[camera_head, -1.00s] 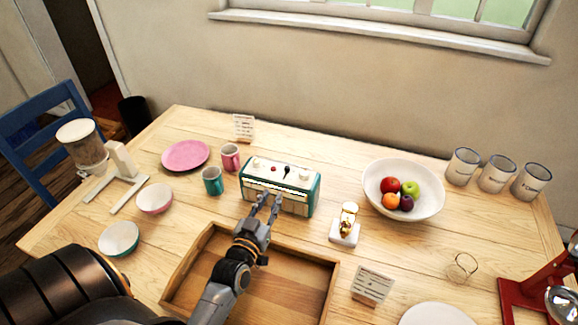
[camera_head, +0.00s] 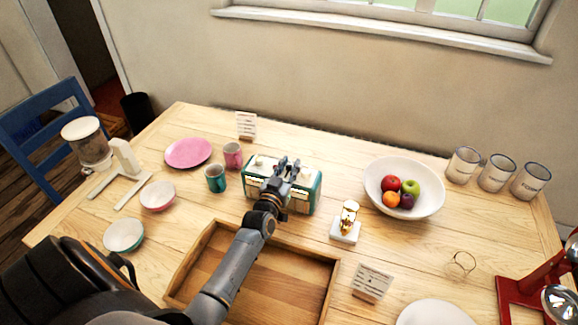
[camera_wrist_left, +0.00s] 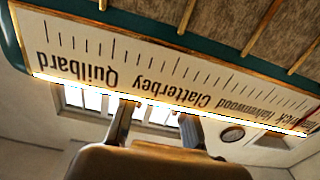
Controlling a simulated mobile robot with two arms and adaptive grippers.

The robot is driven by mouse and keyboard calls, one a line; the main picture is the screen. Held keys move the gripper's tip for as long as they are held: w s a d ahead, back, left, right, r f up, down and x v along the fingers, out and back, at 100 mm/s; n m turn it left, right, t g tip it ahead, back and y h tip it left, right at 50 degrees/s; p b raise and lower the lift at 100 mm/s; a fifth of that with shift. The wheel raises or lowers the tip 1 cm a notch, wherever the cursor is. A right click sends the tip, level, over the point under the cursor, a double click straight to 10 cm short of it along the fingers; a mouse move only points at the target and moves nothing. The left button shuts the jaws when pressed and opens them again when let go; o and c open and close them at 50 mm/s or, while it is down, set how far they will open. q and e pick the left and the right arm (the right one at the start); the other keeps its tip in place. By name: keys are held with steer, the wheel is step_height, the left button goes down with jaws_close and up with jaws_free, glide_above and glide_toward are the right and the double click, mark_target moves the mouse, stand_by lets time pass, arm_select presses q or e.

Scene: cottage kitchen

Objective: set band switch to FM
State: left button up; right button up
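The radio (camera_head: 312,199), teal with a cream top and front, stands on the table behind the wooden tray. My left gripper (camera_head: 289,162) is over the radio's top, its two fingers apart with nothing seen between them. The gripper covers the middle of the top, where the small dark band switch shows in the earlier head view; the switch is hidden now. In the left wrist view the radio's tuning dial (camera_wrist_left: 150,75) appears upside down with station names, and the left fingers point past its edge. I cannot tell whether they touch anything. My right gripper is not in view.
The wooden tray (camera_head: 333,283) lies in front of the radio. A green mug (camera_head: 215,180) and a pink mug (camera_head: 233,155) stand close to its left. A gold item on a white stand (camera_head: 346,224) and a fruit bowl (camera_head: 427,208) are to the right.

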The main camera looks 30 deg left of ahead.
mark_target(288, 168)
arm_select(q)
jaws_close()
steer(key=shift+s, duration=0.1)
steer(key=p+v, duration=0.2)
steer(key=shift+s+d+r, duration=0.1)
steer(key=shift+s+d, duration=0.05)
steer(key=shift+s, duration=0.45)
jaws_free()
steer(key=shift+w, duration=0.1)
